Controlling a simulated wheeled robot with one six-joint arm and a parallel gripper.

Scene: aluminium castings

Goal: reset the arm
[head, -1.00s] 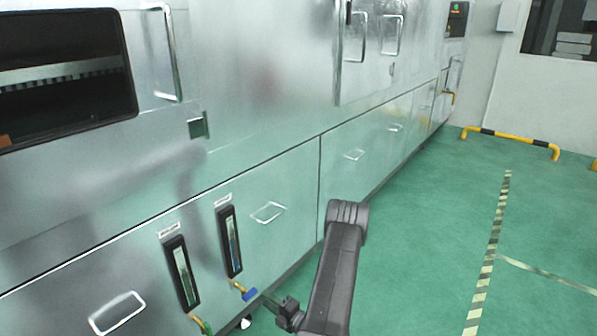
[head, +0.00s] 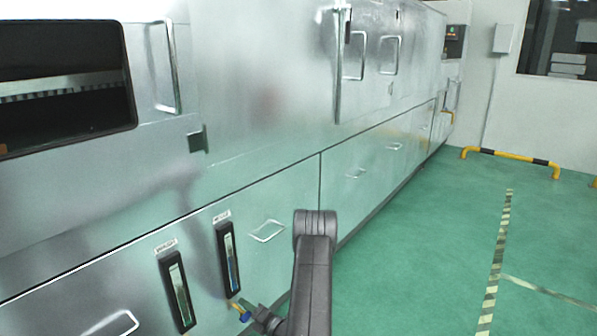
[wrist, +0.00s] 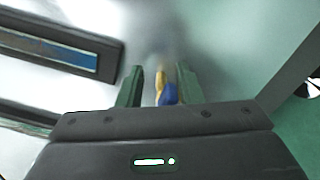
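My gripper (wrist: 160,88) shows in the wrist view with its two green fingers apart, so it is open. A valve with a blue handle (wrist: 168,95) and a yellow part lies in line with the gap between the fingers; clear space shows beside it, and I cannot tell its exact depth. In the head view the blue and yellow valve (head: 240,310) sits below the right sight gauge (head: 229,258). My gripper is low in the head view, right beside that valve and partly hidden by the arm. My dark arm (head: 313,265) rises in front of the machine.
The large metal machine (head: 250,90) fills the left and middle, with protruding handles (head: 268,231) and a second sight gauge (head: 178,290). Green floor (head: 430,240) lies open to the right. A yellow and black barrier (head: 510,155) stands at the back wall.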

